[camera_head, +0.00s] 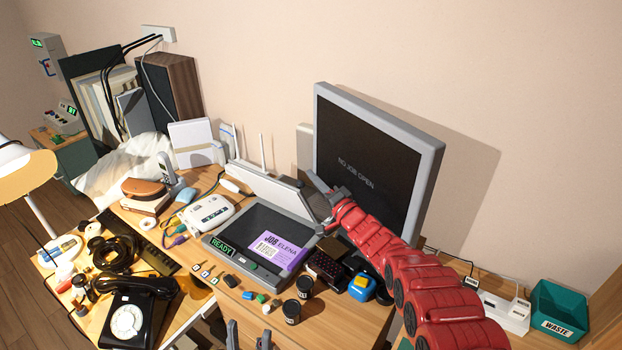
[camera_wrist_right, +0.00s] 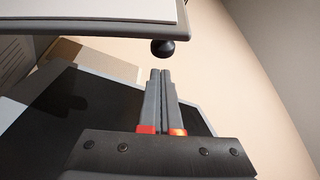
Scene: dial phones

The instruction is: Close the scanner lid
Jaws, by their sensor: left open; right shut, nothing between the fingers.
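The scanner (camera_head: 218,243) lies on the desk, with a green READY display on its front edge. A purple card (camera_head: 278,251) marked JOB ELENA lies on its dark bed. The grey and white lid (camera_head: 268,188) stands raised at the scanner's back. My right gripper (camera_head: 320,187) is at the lid's right end, in front of the monitor. In the right wrist view its fingers (camera_wrist_right: 164,78) are shut and empty, just below a black knob (camera_wrist_right: 163,48) on a grey-rimmed white panel. Contact cannot be told. My left gripper (camera_head: 248,337) is open at the bottom edge.
A large monitor (camera_head: 365,165) stands behind my right arm. Several small blocks, dark cups (camera_head: 291,312) and a blue-yellow item (camera_head: 362,287) lie in front of the scanner. A black dial phone (camera_head: 130,315) is at left, a green waste bin (camera_head: 560,310) at right.

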